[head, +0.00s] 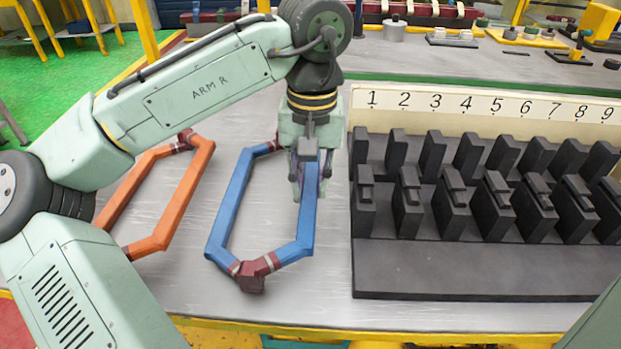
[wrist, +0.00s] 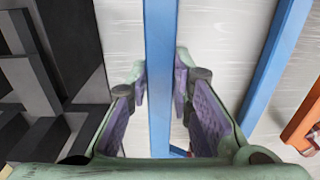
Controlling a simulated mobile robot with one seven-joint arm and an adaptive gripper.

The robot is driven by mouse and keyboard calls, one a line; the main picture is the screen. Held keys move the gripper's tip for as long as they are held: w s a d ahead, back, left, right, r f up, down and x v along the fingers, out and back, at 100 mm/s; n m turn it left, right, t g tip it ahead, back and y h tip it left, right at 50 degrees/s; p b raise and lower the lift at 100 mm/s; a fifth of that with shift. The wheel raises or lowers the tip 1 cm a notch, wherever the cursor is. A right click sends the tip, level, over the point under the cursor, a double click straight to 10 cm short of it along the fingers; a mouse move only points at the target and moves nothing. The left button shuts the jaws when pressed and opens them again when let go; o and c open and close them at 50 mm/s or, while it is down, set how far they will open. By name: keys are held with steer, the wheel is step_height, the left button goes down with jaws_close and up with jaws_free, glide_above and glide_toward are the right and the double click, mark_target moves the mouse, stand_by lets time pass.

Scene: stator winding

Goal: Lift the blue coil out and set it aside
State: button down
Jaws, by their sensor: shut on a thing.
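The blue coil (head: 231,205) is a long six-sided loop with dark red wrapped ends. It is out over the grey tabletop, left of the dark slotted stator block (head: 470,268). My gripper (head: 308,178) is shut on the coil's right long side. In the wrist view the blue coil's bar (wrist: 161,60) runs between the two purple-padded fingers of my gripper (wrist: 162,90). The coil's other long side shows further right there. I cannot tell whether the coil touches the table or hangs just above it.
An orange coil (head: 181,202) lies left of the blue one, partly behind my arm. A number strip (head: 485,104) stands behind the block's slots. Small parts and tools lie along the back. The table front (head: 300,310) is clear.

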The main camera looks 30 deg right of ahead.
steer(key=shift+f, duration=0.45)
steer(key=c, duration=1.3)
jaws_free()
steer(key=shift+c, duration=0.2)
